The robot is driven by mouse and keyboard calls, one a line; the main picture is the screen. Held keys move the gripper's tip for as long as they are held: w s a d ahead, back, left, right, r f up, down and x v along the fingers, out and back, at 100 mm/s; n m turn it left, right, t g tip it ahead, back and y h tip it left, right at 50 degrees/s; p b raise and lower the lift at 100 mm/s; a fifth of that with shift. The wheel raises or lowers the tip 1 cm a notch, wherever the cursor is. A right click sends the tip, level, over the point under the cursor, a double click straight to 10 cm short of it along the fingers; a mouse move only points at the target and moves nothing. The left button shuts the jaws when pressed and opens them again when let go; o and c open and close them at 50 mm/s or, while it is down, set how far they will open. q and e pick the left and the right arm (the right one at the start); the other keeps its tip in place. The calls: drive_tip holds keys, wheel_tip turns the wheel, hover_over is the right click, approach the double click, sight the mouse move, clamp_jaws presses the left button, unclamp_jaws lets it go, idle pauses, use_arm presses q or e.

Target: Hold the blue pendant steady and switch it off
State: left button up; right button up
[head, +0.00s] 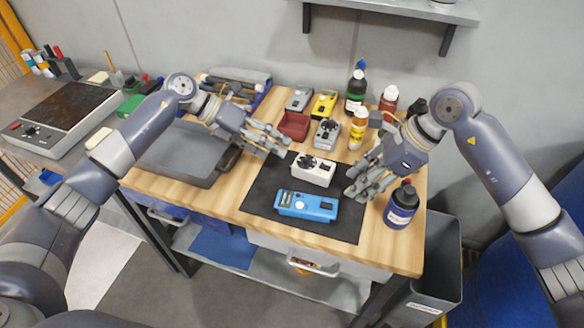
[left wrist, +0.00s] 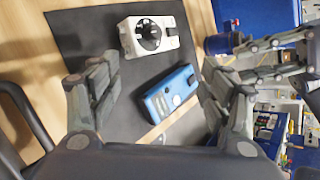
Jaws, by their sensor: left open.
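The blue pendant (head: 307,205) lies on the black mat (head: 262,203), near its front edge. It also shows in the left wrist view (left wrist: 172,93), beyond and between my left fingers. My left gripper (head: 284,146) is open and empty above the back of the mat, behind and left of the pendant; its fingers also show in the left wrist view (left wrist: 158,88). My right gripper (head: 352,184) is open and empty, right of the pendant and apart from it. The pendant's upper face is visible, but its small controls are too small to read.
A white device with a black knob (head: 314,168) lies on the mat behind the pendant. A dark blue bottle (head: 401,207) stands close to my right gripper. Bottles, a red bin (head: 294,126) and other devices crowd the back. A grey tray (head: 178,155) lies left.

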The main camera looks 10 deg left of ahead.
sight(292, 200)
use_arm(q)
drive_tip(key=s+d+r+m+g+y, duration=0.2)
drive_tip(key=s+d+m+y, duration=0.7)
drive_tip(key=m, duration=0.5)
drive_tip(key=shift+y, duration=0.3)
drive_tip(key=f, duration=0.3)
drive_tip(key=w+a+f, duration=0.1)
drive_tip(key=f, duration=0.7)
drive_tip(key=shift+w+a+f, duration=0.1)
drive_tip(key=shift+w+a, duration=0.1)
drive_tip(key=shift+a, duration=0.2)
